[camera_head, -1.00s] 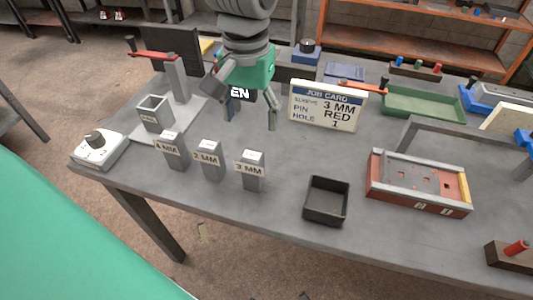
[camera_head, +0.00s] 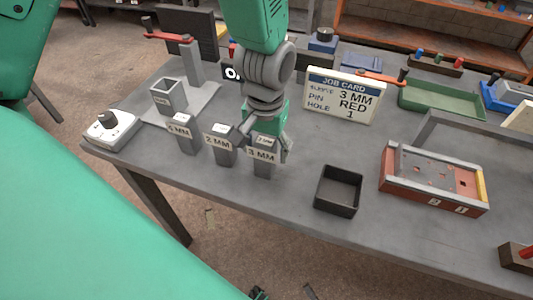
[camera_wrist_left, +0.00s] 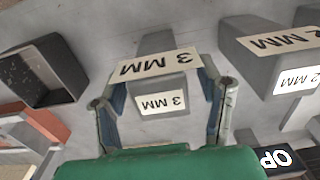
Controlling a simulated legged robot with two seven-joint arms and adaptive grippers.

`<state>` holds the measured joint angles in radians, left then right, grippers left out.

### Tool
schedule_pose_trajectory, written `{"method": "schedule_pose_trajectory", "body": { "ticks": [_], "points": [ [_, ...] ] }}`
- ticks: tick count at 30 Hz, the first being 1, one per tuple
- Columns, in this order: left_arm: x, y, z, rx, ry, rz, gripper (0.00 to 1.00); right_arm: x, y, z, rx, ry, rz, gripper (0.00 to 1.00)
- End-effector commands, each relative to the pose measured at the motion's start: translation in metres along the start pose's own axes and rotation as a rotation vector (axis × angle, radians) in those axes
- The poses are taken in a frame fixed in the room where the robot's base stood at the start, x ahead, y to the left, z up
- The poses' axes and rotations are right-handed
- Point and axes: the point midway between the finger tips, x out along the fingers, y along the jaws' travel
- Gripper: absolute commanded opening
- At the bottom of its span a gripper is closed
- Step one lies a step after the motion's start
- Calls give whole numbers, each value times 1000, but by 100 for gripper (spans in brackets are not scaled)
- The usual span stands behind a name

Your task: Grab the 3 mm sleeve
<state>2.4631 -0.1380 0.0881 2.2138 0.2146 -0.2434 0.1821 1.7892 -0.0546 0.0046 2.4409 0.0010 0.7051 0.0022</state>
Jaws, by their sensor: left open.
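The 3 mm sleeve (camera_head: 263,168) is a grey block with a "3 MM" label, standing upright near the front edge of the bench. My left gripper (camera_head: 262,143) is open, with its fingers at the sleeve's top. In the left wrist view the sleeve (camera_wrist_left: 158,80) sits between the two open fingers (camera_wrist_left: 162,105), which appear on either side of it. I cannot tell whether they touch it. The job card (camera_head: 343,95) reads sleeve 3 MM, pin RED, hole 1.
The 2 mm sleeve (camera_head: 222,150) stands close to the left, with the 4 mm sleeve (camera_head: 185,137) beyond it. A black open tray (camera_head: 338,190) lies to the right, then a red and grey frame (camera_head: 432,178). A dial box (camera_head: 110,130) is at the left corner.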

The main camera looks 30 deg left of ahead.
Motion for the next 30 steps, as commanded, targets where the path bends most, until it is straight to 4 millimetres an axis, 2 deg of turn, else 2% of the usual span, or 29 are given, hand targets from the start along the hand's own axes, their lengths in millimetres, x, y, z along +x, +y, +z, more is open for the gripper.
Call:
{"method": "schedule_pose_trajectory", "body": {
  "ticks": [8,9,13,23,26,30],
  "points": [
    [3,0,1,0,2,0,60,0,0,0,0,0,0,0],
    [3,0,0,0,2,0,46,0,0,0,0,0,0,0],
    [3,0,0,-1,2,0,1,0,0,0,0,0,0,0],
    [-1,0,0,0,4,1,0,0,0,0,0,0,0,0],
    [-13,0,-1,-1,6,1,0,-2,0,0,0,0,0,0],
    [-42,1,-1,-1,8,2,0,-4,0,0,0,0,0,0]
  ]
}}
